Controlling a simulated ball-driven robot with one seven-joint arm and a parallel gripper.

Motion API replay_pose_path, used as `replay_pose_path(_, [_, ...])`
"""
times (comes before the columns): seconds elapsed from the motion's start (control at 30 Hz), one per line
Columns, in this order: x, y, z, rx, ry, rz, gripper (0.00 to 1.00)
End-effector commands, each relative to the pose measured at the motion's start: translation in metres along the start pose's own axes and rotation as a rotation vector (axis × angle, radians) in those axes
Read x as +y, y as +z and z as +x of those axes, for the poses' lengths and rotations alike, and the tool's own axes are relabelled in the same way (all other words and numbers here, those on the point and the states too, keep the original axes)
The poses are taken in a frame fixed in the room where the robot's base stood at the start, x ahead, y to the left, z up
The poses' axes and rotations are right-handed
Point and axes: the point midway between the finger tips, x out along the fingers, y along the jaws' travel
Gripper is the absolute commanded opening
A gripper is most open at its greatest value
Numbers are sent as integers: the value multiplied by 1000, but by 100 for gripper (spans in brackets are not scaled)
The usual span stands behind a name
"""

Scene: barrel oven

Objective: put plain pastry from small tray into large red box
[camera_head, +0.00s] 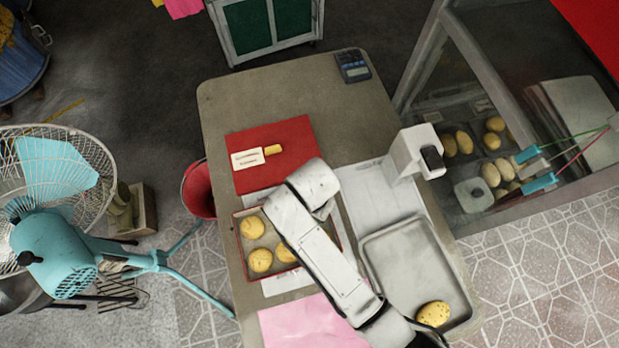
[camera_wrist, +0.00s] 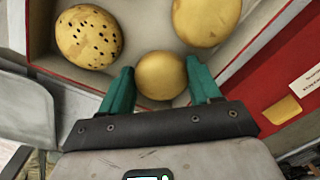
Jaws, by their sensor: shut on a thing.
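The large red box (camera_head: 241,262) is open on the table and holds several pastries. In the wrist view, its red-edged wall (camera_wrist: 252,43) runs along the right. A speckled pastry (camera_wrist: 90,37) and a plain one (camera_wrist: 207,18) lie inside. My gripper (camera_wrist: 160,82) is shut on a smooth plain pastry (camera_wrist: 160,76), held between its green fingers at the box. I cannot tell whether the held pastry touches the box floor. The fingers are hidden under my arm in the head view. The small grey tray (camera_head: 400,262) holds one speckled pastry (camera_head: 433,313).
A closed red box (camera_head: 290,140) with a label lies behind the open box. A calculator (camera_head: 352,66) is at the far table edge. A glass cabinet with pastries (camera_head: 495,172) stands to the right. A teal fan (camera_head: 55,250) stands left of the table.

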Motion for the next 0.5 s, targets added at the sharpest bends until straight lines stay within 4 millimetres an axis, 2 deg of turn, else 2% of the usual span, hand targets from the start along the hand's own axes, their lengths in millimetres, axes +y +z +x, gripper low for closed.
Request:
replay_pose_path(0.17, [0, 0, 3, 0, 1, 1, 32])
replay_pose_path(0.2, [0, 0, 2, 0, 0, 0, 66])
replay_pose_path(0.27, [0, 0, 2, 0, 0, 0, 72])
replay_pose_path(0.5, [0, 0, 2, 0, 1, 0, 73])
